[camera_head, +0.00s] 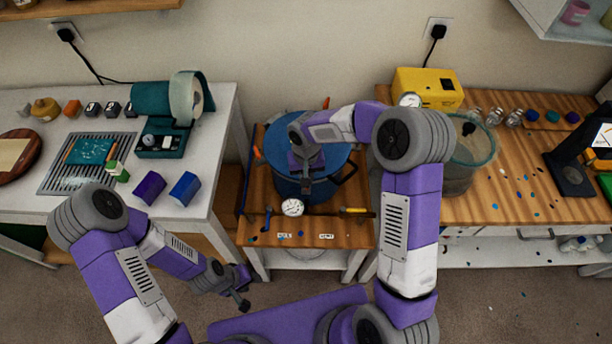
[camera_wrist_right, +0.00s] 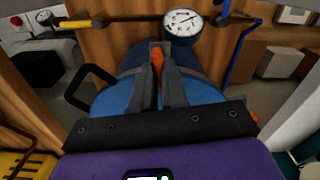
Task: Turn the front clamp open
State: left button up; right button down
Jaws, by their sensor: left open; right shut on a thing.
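The blue pressure pot (camera_head: 335,163) stands on a small wooden-topped stand between two benches. My right gripper (camera_head: 305,186) reaches down over the front of its lid. In the right wrist view my right gripper (camera_wrist_right: 161,52) is shut on an orange clamp (camera_wrist_right: 159,68) at the front rim, which points toward the gauge. The front clamp is hidden by my gripper in the head view. Other orange clamps show at the left (camera_head: 257,152) and back (camera_head: 326,102) of the lid. My left gripper (camera_head: 243,290) is open and empty, low in front of the stand.
A round gauge (camera_head: 292,207), a yellow-handled valve (camera_head: 356,210) and a blue-handled valve (camera_head: 266,221) sit in front of the pot. A black pot handle (camera_wrist_right: 88,85) is close to my right fingers. The left bench (camera_head: 190,224) and right bench (camera_head: 520,228) flank the stand.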

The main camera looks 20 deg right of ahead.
jog(key=n, duration=0.4)
jog(key=shift+n, duration=0.3)
jog(key=n, duration=0.3)
jog(key=shift+n+p, duration=0.3)
jog(key=shift+p, duration=0.05)
jog(key=n, duration=0.3)
jog(key=shift+r+n+p, duration=0.1)
jog(key=shift+n+p, duration=0.2)
jog(key=shift+p, duration=0.05)
jog(key=shift+n+p, duration=0.4)
jog(key=shift+n, duration=1.6)
jog(key=c, duration=1.2)
grip_release()
jog(key=shift+o, duration=0.2)
